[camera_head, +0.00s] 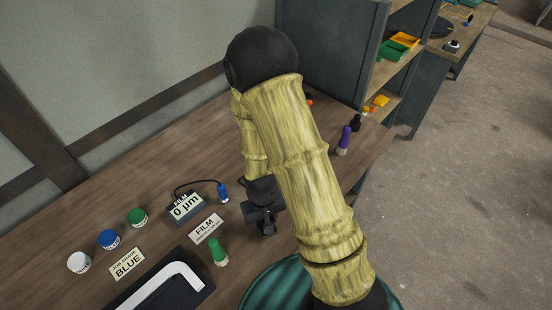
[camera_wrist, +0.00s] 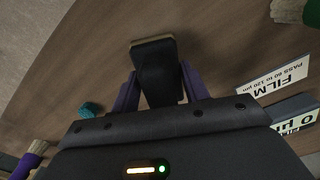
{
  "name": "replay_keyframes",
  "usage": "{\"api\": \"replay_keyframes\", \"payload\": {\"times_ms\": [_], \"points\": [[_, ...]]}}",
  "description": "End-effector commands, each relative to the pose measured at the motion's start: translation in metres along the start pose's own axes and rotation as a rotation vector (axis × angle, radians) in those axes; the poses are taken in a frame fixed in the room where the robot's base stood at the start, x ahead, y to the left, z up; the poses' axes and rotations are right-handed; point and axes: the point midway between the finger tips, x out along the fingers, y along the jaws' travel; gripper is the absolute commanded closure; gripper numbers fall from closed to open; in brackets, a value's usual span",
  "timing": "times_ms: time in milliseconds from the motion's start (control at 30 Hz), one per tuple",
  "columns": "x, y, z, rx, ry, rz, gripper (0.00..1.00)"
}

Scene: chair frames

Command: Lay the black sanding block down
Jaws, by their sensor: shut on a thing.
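The black sanding block (camera_wrist: 157,75) is between the two fingers of my gripper (camera_wrist: 160,88) in the wrist view. A thin tan edge shows along its far end. My gripper is shut on it. In the head view my gripper (camera_head: 263,220) is over the wooden bench (camera_head: 165,165), right of the film card; the block is hard to tell apart from the dark fingers there. The bench under the block looks bare in the wrist view. I cannot tell how large the gap between block and bench is.
A film card (camera_head: 206,229), a 0 µm gauge (camera_head: 187,208) with a blue probe (camera_head: 222,192), and a green brush (camera_head: 218,252) lie left of my gripper. A black tray (camera_head: 200,292) is at the front. A purple brush (camera_head: 344,140) stands to the right. A teal thing (camera_wrist: 91,108) is nearby.

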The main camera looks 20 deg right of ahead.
Motion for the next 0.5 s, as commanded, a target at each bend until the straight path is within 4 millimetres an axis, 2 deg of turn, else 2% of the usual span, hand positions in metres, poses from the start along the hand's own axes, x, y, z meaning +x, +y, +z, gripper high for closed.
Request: {"api": "replay_keyframes", "payload": {"times_ms": [467,500], "points": [[0.013,0.0,0.0,0.0,0.0,0.0,0.8],[0.011,0.0,0.0,0.0,0.0,0.0,0.47]]}}
